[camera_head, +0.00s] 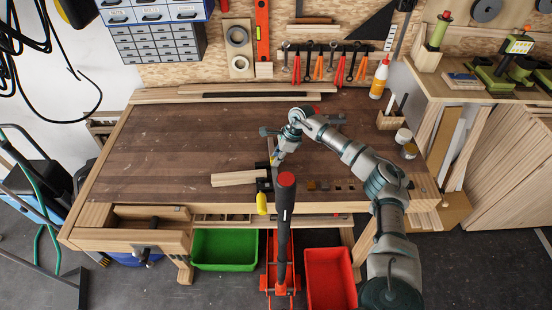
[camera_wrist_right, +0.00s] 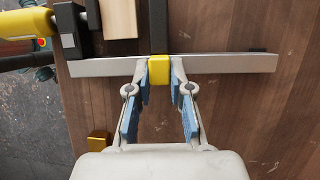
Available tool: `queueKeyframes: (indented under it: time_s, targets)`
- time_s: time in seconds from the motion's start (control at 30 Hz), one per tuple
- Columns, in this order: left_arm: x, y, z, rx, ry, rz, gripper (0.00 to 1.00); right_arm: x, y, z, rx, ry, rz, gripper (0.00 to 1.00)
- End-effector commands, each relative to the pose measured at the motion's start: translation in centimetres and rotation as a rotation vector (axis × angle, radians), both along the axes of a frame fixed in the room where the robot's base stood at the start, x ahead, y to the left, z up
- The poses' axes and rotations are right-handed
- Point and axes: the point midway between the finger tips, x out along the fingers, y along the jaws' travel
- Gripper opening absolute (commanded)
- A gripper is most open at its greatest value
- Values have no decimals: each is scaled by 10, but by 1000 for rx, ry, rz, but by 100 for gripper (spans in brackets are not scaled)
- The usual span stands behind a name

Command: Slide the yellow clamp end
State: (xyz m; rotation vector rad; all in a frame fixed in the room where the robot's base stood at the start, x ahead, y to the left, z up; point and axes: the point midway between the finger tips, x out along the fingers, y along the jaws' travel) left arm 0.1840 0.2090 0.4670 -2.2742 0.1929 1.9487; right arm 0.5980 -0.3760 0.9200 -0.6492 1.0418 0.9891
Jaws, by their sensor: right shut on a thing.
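The clamp has a silver bar (camera_wrist_right: 225,64) running left to right in the right wrist view, with a black jaw (camera_wrist_right: 159,25) and a yellow end (camera_wrist_right: 159,71) on it. My right gripper (camera_wrist_right: 159,68) is shut on the yellow end, one fingertip on each side. At the left are the clamp's black fixed jaw (camera_wrist_right: 72,28) and yellow handle (camera_wrist_right: 25,22). In the head view the yellow handle (camera_head: 262,203) hangs at the bench's front edge, and my right gripper (camera_head: 276,160) is just behind it, hiding part of the clamp. My left gripper is out of view.
Wooden boards (camera_head: 238,179) lie beside the clamp on the workbench (camera_head: 170,150). A black handle with a red top (camera_head: 286,180) stands up in front of the bench. A glue bottle (camera_head: 380,78) and small cans (camera_head: 404,136) stand at the right. The bench's left side is clear.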

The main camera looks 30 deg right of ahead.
Motion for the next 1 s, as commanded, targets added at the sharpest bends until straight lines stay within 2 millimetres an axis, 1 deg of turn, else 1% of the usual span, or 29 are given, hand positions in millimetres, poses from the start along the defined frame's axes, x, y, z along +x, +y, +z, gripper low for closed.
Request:
queueKeyframes:
  time_s: [0.23, 0.27, 0.3, 0.33, 0.57, 0.6, 0.73, 0.87, 1.0]
  targets:
    - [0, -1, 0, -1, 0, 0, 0, 1, 5, 3, -3, -4, 2, 0]
    - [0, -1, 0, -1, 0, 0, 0, 1, 5, 3, -3, -4, 2, 28]
    - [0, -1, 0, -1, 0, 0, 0, 1, 4, 3, -3, -4, 2, 38]
    - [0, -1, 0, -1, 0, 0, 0, 1, 4, 3, -3, -3, 3, 45]
    - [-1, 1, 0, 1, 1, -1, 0, 1, -1, 0, 0, 0, 1, 46]
    - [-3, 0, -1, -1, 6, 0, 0, 1, -1, 0, 0, 0, 1, 46]
    - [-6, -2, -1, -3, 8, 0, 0, 0, -3, 6, -1, -1, 1, 46]
    - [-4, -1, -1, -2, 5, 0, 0, -4, -9, 26, -2, -4, 2, 46]
    - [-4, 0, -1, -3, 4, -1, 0, -9, -17, 58, -5, -5, 0, 46]
